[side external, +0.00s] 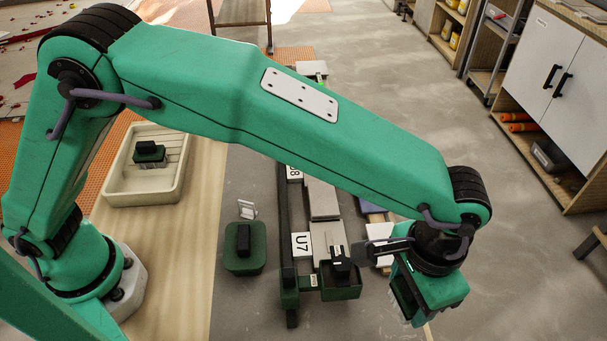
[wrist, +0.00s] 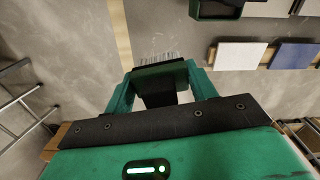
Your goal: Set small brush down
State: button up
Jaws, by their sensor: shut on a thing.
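My gripper (side external: 406,298) hangs at the right of the work area in the side view, pointing down over the grey floor. In the wrist view my gripper (wrist: 161,84) is shut on a small brush (wrist: 160,72). The brush has a green body, pale bristles facing away from the wrist and a dark handle between the fingers. The bare grey floor (wrist: 180,30) shows beyond the bristles. In the side view the brush is mostly hidden by the gripper, and I cannot tell its height above the floor.
A green block with a black handle (side external: 243,245) sits farther left. A cream tray (side external: 113,180) holds another green-and-black item. White (wrist: 241,56) and blue (wrist: 291,55) tiles lie on a wooden strip.

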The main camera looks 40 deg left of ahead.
jog(key=w+a+r+n, duration=0.1)
jog(key=w+a+n, duration=0.25)
jog(key=a, duration=0.55)
jog(key=w+a+n, duration=0.2)
jog(key=a+n, duration=0.2)
jog(key=a, duration=0.5)
jog(key=w+a+r+n, duration=0.15)
jog(key=a+n, duration=0.25)
jog(key=a, duration=0.5)
jog(key=s+a+f+n, duration=0.15)
jog(key=a+n, duration=0.25)
jog(key=a, duration=0.6)
jog(key=w+a+f, duration=0.1)
jog(key=a+f, duration=0.1)
jog(key=a, duration=0.1)
jog(key=w+a+f, duration=0.2)
jog(key=a, duration=0.1)
jog(key=w+a+f, duration=0.2)
jog(key=a, duration=0.2)
jog(key=shift+a+f, duration=0.1)
jog(key=shift+f, duration=0.3)
jog(key=shift+f, duration=2)
jog(key=shift+f, duration=0.1)
